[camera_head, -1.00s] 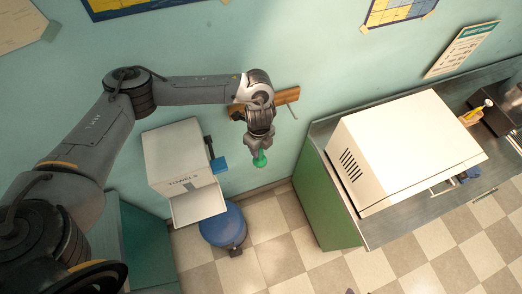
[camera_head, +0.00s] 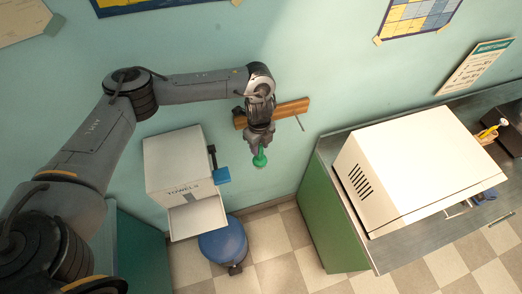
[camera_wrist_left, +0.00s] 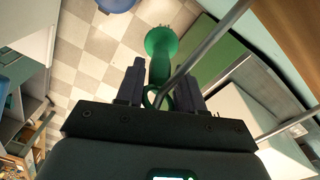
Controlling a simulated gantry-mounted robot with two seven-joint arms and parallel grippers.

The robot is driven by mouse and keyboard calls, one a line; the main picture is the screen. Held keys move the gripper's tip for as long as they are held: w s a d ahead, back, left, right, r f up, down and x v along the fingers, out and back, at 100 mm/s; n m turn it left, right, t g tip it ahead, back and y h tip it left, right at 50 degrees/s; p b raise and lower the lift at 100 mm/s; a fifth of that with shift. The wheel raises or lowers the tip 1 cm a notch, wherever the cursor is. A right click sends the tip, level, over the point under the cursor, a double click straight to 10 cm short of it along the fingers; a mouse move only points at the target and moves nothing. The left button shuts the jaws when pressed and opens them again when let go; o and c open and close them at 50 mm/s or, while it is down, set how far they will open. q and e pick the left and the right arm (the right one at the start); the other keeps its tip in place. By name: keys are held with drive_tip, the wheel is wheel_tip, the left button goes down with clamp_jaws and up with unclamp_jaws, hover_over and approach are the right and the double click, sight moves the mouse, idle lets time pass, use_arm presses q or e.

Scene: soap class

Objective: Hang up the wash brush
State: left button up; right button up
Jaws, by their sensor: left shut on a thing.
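The green wash brush (camera_head: 260,157) is in my left gripper (camera_head: 259,143), its round head pointing down in the head view. In the left wrist view, the brush (camera_wrist_left: 160,45) stands between the fingers of my left gripper (camera_wrist_left: 162,88), which is shut on it. A ring (camera_wrist_left: 152,97) shows at the brush's near end. A wooden rail (camera_head: 292,108) with thin metal pegs is on the wall behind the gripper. In the left wrist view a peg (camera_wrist_left: 215,40) reaches down to the ring; whether it passes through, I cannot tell. My right gripper is out of view.
A white towel dispenser (camera_head: 172,165) is on the wall at left, with a blue bin (camera_head: 222,240) below. A large white box-shaped appliance (camera_head: 420,165) stands on the metal counter (camera_head: 375,245) at right. Floor between is clear.

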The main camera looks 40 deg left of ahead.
use_arm(q)
drive_tip(key=shift+w+a+f, duration=0.3)
drive_tip(key=shift+a+f, duration=0.1)
drive_tip(key=shift+a, duration=0.1)
drive_tip(key=shift+f, duration=0.1)
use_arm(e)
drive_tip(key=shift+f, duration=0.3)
use_arm(q)
drive_tip(key=shift+a+f, duration=0.1)
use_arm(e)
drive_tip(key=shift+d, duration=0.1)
use_arm(q)
drive_tip(key=o, duration=1.2)
